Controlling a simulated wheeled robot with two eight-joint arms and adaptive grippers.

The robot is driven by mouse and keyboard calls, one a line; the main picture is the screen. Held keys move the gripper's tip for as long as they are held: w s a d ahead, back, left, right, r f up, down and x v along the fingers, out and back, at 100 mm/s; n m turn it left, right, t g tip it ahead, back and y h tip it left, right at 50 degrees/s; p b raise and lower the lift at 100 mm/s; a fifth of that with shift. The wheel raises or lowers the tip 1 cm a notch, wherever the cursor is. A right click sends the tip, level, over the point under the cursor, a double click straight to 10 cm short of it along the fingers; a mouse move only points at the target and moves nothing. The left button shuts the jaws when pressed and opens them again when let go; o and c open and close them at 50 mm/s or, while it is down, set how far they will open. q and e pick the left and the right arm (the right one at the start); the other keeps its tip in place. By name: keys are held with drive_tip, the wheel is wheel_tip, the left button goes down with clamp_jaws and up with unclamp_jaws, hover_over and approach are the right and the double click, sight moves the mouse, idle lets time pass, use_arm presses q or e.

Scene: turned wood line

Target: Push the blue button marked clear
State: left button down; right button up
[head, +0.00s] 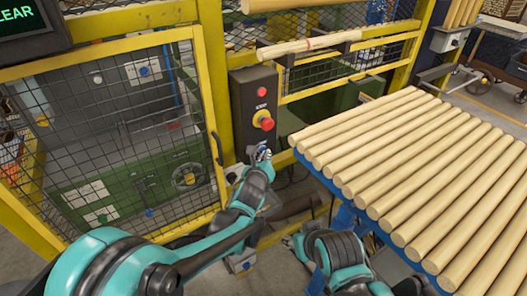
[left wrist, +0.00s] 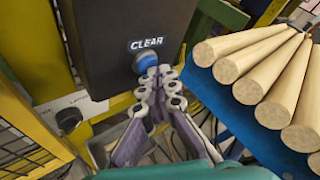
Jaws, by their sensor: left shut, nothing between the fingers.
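The blue button (left wrist: 145,62) is below a label reading CLEAR on the lower part of a dark control box (head: 254,100). My left gripper (head: 261,156) is shut and empty at the bottom of the box. In the left wrist view its fingertips (left wrist: 159,72) are at the button's lower right edge and cover a little of it. I cannot tell whether they touch it. In the head view the gripper hides most of the button. My right arm is low in the middle of the head view; its gripper (head: 293,241) shows only in part.
A red emergency button (head: 267,124) on a yellow base and a small red button (head: 262,91) are higher on the box. A blue rack (left wrist: 215,100) of wooden rods (head: 400,160) stands close on the right. A yellow-framed mesh gate (head: 110,130) is on the left.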

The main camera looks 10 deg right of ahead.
use_arm(q)
drive_tip(key=shift+w, duration=0.15)
idle(0.5)
drive_tip(key=shift+s+d, duration=0.2)
drive_tip(key=shift+s, duration=0.55)
drive_tip(key=s, duration=0.1)
drive_tip(key=s+d, duration=0.1)
drive_tip(key=s, duration=0.2)
drive_tip(key=shift+s+d, duration=0.35)
drive_tip(key=shift+s, duration=0.05)
idle(0.4)
